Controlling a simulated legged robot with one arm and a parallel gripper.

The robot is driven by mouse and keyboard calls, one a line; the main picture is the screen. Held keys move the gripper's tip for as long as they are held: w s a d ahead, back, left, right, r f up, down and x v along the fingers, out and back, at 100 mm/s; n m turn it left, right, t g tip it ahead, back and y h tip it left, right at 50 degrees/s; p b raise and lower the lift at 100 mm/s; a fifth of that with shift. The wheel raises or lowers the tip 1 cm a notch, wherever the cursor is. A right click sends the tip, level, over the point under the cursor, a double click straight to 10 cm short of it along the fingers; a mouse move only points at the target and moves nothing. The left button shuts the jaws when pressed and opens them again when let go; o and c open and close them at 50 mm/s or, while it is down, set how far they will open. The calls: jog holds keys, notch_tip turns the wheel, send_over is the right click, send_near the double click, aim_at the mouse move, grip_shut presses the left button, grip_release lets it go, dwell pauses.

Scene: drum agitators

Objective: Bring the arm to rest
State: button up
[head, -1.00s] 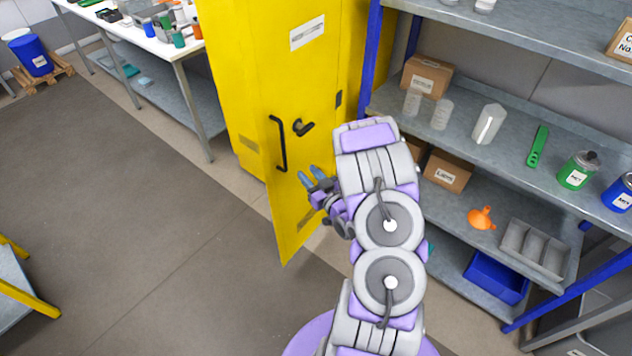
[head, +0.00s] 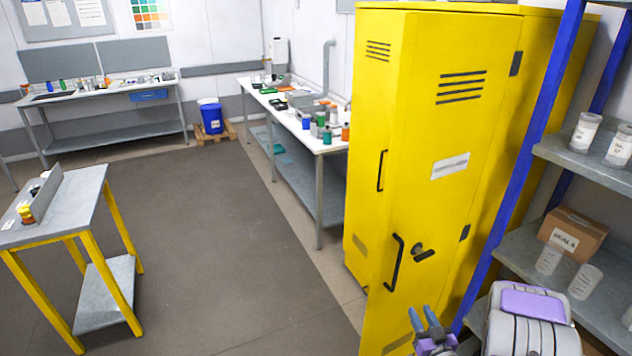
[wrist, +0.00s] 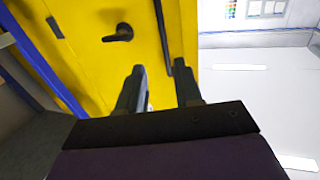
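My arm (head: 530,325) shows at the bottom right of the head view, in front of the yellow cabinet. My gripper (head: 424,317) is at the lower edge there, by the cabinet door (head: 470,200) and below its black handle (head: 397,262). In the wrist view, the two dark fingers of my gripper (wrist: 160,68) stand apart with nothing held between them. The yellow door (wrist: 90,50) with its black lever (wrist: 118,33) and long handle (wrist: 162,40) lies beyond the fingertips. I cannot tell the exact gap.
Blue-framed shelving (head: 520,180) with a seals box (head: 572,235) and plastic beakers stands close on the right. A yellow-legged table (head: 60,215) is at left. A white bench (head: 300,122) and a blue drum (head: 211,118) stand farther back. The middle floor (head: 220,230) is clear.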

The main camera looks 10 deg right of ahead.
jog(key=s+a+r+n+g+h+b, duration=0.15)
jog(key=s+a+r+g, duration=0.35)
jog(key=a+r+g, duration=0.6)
jog(key=s+a+r+g+y, duration=0.1)
jog(key=s+a+r+g, duration=0.3)
jog(key=s+a, duration=0.4)
jog(key=s+a+r+g+y, duration=0.2)
jog(key=s+a, duration=0.6)
jog(key=s, duration=0.8)
jog(key=r+g, duration=0.1)
jog(key=g, duration=0.1)
jog(key=shift+a+r+g, duration=0.35)
jog(key=shift+g, duration=0.05)
jog(key=shift+w, duration=0.1)
